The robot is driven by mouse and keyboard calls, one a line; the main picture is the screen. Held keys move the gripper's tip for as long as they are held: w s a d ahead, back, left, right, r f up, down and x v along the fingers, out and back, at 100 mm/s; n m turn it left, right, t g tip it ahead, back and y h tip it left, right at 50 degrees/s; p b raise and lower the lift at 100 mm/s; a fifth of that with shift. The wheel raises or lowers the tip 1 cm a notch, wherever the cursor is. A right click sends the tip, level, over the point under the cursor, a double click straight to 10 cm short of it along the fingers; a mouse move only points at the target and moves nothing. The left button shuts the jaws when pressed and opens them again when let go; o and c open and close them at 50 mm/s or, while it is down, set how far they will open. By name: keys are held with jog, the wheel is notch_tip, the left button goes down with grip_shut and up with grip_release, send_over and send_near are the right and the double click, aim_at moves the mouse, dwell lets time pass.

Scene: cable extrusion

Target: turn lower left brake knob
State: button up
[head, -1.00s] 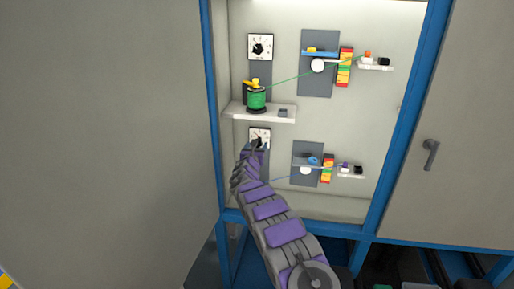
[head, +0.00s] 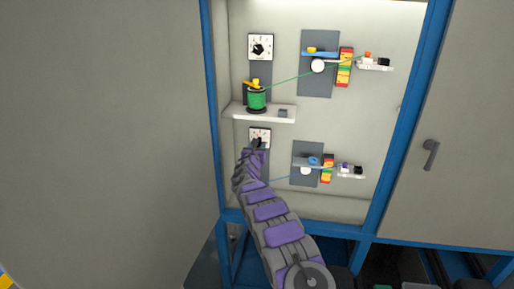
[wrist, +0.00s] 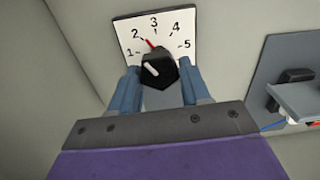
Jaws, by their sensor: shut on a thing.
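The lower left brake dial (head: 260,134) is a white plate on the cabinet's back wall. In the wrist view the plate (wrist: 178,20) reads 1 to 5, with a red mark between 2 and 3. The black brake knob (wrist: 158,68) sits at its lower middle, and its white line slants to the upper left. My gripper (wrist: 160,82) has its two blue-grey fingers on either side of the knob and is shut on it. In the head view my gripper (head: 255,146) covers the lower part of this dial, and the knob is mostly hidden.
Above are a white shelf (head: 270,111) with a green spool (head: 256,98) and the upper dial (head: 260,47). To the right is a lower grey panel (head: 301,176) with a blue cable. Blue frame posts (head: 405,110) border the open cabinet.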

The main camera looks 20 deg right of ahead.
jog(key=shift+c, duration=1.2)
jog(key=shift+n, duration=0.8)
jog(key=o, duration=1)
jog(key=p+v, duration=0.1)
jog(key=v, duration=1.6)
jog(key=shift+s+a+f, duration=0.1)
jog(key=shift+s+a, duration=0.05)
jog(key=shift+a, duration=0.05)
